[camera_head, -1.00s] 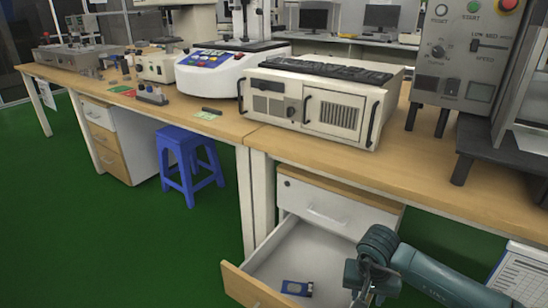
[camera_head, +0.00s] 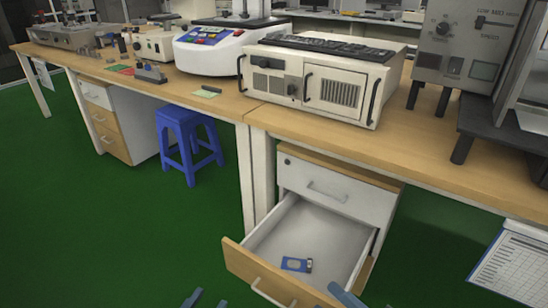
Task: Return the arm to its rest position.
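The tips of my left gripper (camera_head: 206,301) show at the bottom edge, left of the open drawer. The two tips stand apart with nothing seen between them; the rest of the hand is cut off. A blue-grey piece of my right arm (camera_head: 346,297) shows at the bottom edge, in front of the drawer's right side. I cannot make out its fingers. The drawer (camera_head: 325,228) is pulled out, and a small blue and white item (camera_head: 297,264) lies flat in it, apart from both arms.
The wooden bench (camera_head: 425,155) runs above the drawer and carries a beige computer case (camera_head: 335,92) and a grey machine (camera_head: 465,45). A blue stool (camera_head: 187,140) stands at the left on the green floor. A paper chart (camera_head: 512,262) hangs at the lower right.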

